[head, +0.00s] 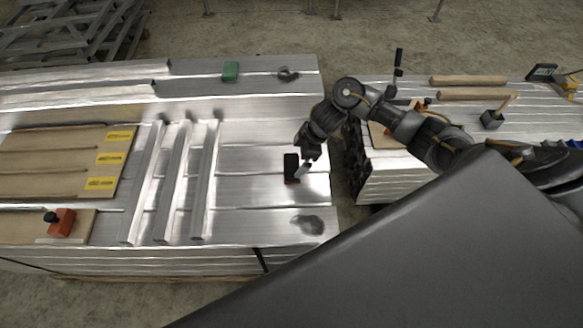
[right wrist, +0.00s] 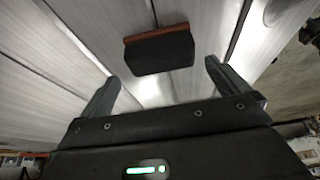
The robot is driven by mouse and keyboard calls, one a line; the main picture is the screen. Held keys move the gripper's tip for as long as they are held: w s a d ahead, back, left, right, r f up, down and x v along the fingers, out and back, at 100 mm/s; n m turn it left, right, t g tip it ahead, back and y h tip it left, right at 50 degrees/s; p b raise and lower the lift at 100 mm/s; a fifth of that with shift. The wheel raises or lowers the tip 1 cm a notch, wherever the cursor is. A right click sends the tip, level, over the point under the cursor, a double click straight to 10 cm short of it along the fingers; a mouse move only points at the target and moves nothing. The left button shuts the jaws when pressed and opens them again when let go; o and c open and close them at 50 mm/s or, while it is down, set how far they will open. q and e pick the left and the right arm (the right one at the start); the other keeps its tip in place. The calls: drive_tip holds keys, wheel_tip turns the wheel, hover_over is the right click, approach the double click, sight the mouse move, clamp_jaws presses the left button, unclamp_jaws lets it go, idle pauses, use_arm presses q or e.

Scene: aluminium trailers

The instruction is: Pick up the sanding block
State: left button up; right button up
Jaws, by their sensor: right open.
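The sanding block (head: 291,168), dark with a reddish edge, lies on the aluminium planks near their right end. It also shows in the right wrist view as a dark block (right wrist: 160,52) with a red-brown strip along its far side. My right gripper (head: 302,170) is just right of the block in the head view. In the right wrist view its jaws (right wrist: 163,86) are open and empty, and the block lies beyond the fingertips, between their lines. No contact with the block shows. My left gripper is not in view.
A green block (head: 230,71) lies at the back, an orange-and-black object (head: 61,222) at the front left. A gap separates this stack from the right-hand one (head: 400,182). Bare planks surround the block.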

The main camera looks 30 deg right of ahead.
sight(293, 164)
drive_tip(key=shift+x, duration=0.9)
drive_tip(key=x, duration=0.4)
drive_tip(key=shift+f, duration=0.35)
drive_tip(key=c, duration=0.8)
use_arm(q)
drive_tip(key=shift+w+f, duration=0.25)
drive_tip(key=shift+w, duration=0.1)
use_arm(e)
drive_tip(key=shift+r, duration=0.1)
